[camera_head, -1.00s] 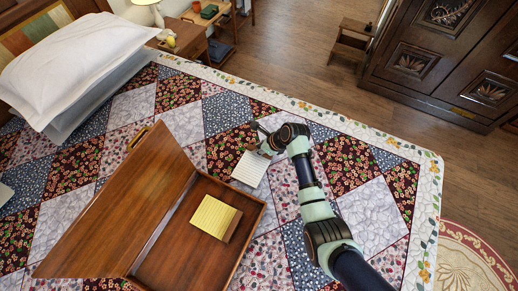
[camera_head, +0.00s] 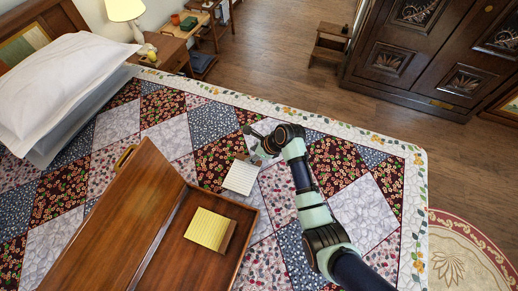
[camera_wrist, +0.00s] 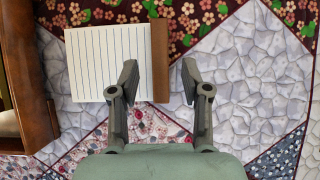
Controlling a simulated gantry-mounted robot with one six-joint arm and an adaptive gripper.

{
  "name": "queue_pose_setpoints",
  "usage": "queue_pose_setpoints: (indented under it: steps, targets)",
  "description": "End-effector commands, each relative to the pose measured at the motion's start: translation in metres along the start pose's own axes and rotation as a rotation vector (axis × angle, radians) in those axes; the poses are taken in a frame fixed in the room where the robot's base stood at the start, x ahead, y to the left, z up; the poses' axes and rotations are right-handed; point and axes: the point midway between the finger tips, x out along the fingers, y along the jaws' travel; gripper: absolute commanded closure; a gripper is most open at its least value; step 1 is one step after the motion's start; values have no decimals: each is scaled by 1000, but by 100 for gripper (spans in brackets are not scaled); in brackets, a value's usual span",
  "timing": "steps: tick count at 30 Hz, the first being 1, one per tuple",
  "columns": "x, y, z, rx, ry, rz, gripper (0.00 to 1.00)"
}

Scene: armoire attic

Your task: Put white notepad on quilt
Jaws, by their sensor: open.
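The white lined notepad (camera_head: 241,177) lies on the patchwork quilt (camera_head: 365,210), just behind the wooden box. In the wrist view the notepad (camera_wrist: 98,65) has a brown strip along its right edge. My gripper (camera_wrist: 160,80) is open over that strip, one finger on each side in the picture. The left finger overlaps the white page, and the right finger is over pale quilt. I cannot tell whether the fingers touch the notepad. In the head view my gripper (camera_head: 262,153) is at the notepad's far end.
An open wooden box (camera_head: 180,262) with its lid tilted to the left holds a yellow notepad (camera_head: 208,228). The box's wall (camera_wrist: 28,80) is close to the left of my gripper. Pillows (camera_head: 65,90) lie at the far left. The quilt to the right is clear.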

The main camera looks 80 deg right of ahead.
Motion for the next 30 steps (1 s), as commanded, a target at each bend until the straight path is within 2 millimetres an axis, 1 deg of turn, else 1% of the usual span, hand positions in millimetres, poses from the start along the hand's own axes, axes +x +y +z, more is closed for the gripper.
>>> queue_pose_setpoints:
  steps: [1, 3, 6, 10, 14, 26, 28, 29, 30]
  targets:
    - [-17, -1, 1, 1, -2, -4, 53]
    - [-34, -1, 1, 1, -2, -4, 53]
    - [-55, 0, 1, 1, -2, -3, 53]
    - [-72, 0, 0, 1, -1, -1, 53]
    - [-77, 0, 0, 0, 0, 1, 53]
    - [-77, 0, 0, 0, 0, 1, 53]
    - [-76, 4, 4, -27, -1, -1, 53]
    - [-75, 8, 9, -69, -1, -3, 53]
    - [-72, 19, 21, -162, -2, -7, 53]
